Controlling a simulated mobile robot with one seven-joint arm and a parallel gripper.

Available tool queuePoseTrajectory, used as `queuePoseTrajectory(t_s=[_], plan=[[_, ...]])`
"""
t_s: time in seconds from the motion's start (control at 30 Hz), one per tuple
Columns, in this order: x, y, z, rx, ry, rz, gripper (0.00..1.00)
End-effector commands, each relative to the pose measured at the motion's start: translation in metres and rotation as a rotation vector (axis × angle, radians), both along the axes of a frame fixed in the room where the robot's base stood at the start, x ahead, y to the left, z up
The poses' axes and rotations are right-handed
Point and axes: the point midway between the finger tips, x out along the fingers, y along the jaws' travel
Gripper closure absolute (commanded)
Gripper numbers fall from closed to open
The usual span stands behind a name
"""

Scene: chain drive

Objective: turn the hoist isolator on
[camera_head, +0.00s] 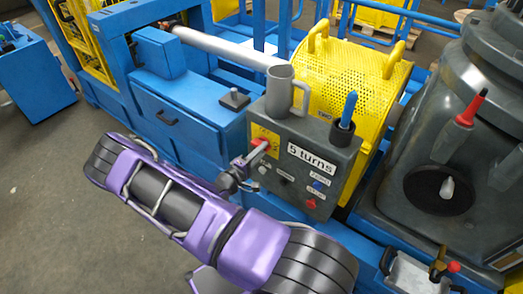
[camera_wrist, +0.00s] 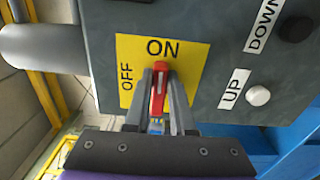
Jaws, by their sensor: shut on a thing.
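The hoist isolator is a red rotary handle (camera_wrist: 158,95) on a yellow plate (camera_wrist: 190,55) marked ON and OFF. In the wrist view the handle stands upright, its tip pointing at the word ON; OFF is to its left. My gripper (camera_wrist: 161,88) has one finger on each side of the handle and is shut on it. In the head view my gripper (camera_head: 256,155) reaches the grey control box (camera_head: 305,135) from the lower left, and only a little of the red handle (camera_head: 260,142) shows. The fingers hide part of the handle and plate.
To the right of the isolator are the UP button (camera_wrist: 258,95), white, and the DOWN button (camera_wrist: 295,28), black. A grey mug (camera_head: 282,92) and a blue-handled tool in a black holder (camera_head: 342,132) stand on the box. A yellow perforated guard (camera_head: 340,75) is behind.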

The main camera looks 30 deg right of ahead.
Motion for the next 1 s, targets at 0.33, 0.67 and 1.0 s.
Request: queuePoseTrajectory(t_s=[0.33, 0.67, 1.0], plan=[[0.0002, 0.0007, -0.0012, 0.013, -0.034, 0.001, 1.0], [0.0001, 0.0008, -0.0013, 0.014, -0.034, 0.001, 0.65], [0.0001, 0.0002, -0.0008, 0.012, -0.033, 0.0, 0.47]])
